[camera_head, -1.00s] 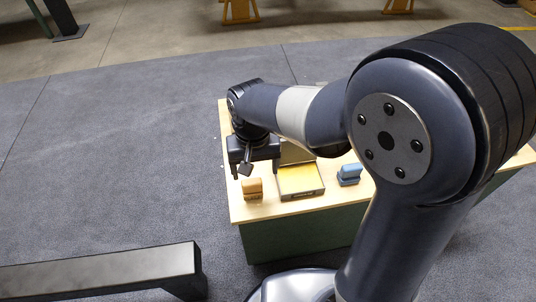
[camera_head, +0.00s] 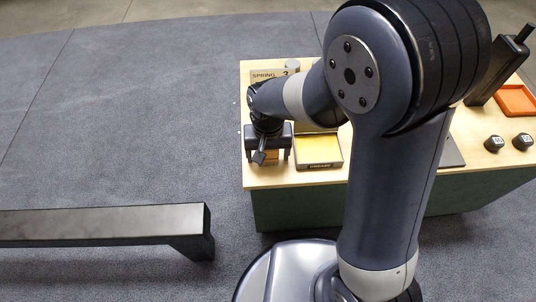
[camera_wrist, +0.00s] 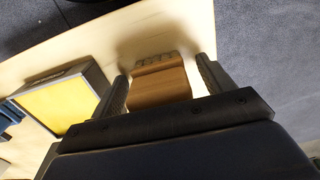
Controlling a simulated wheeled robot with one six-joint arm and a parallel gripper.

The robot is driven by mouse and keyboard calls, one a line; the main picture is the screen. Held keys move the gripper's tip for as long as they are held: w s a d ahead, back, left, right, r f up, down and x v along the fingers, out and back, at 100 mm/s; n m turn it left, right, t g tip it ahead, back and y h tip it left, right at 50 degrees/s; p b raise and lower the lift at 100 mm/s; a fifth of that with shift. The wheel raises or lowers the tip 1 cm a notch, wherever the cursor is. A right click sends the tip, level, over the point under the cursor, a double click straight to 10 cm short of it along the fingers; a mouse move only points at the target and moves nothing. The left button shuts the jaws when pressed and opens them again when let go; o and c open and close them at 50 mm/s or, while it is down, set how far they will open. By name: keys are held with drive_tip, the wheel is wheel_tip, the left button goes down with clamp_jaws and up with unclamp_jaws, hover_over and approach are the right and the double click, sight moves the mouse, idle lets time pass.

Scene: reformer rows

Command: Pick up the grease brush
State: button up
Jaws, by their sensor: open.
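A brown wooden block-shaped brush (camera_wrist: 160,88) lies on the light tabletop in the wrist view, between the two fingers of my gripper (camera_wrist: 163,70). The fingers stand apart on either side of it, and a narrow gap shows on each side. In the head view my gripper (camera_head: 268,156) is low over the table's near left corner, and only a bit of the brown brush (camera_head: 272,158) shows under it. I cannot read any label on the brush.
A shallow grease tray with a yellow inside (camera_head: 318,165) stands just right of the gripper. A blue object (camera_wrist: 10,116) shows beyond it in the wrist view. An orange tray (camera_head: 516,100) and two dark knobs (camera_head: 494,143) are at the table's right. A black bench (camera_head: 100,222) stands left.

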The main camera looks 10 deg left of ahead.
drive_tip(key=shift+c, duration=0.2)
drive_tip(key=c, duration=1.1)
wheel_tip(320, 180, up, 10)
drive_tip(key=p, duration=0.2)
drive_tip(key=shift+p, duration=0.4)
drive_tip(key=o, duration=0.4)
drive_tip(key=shift+c, duration=1.1)
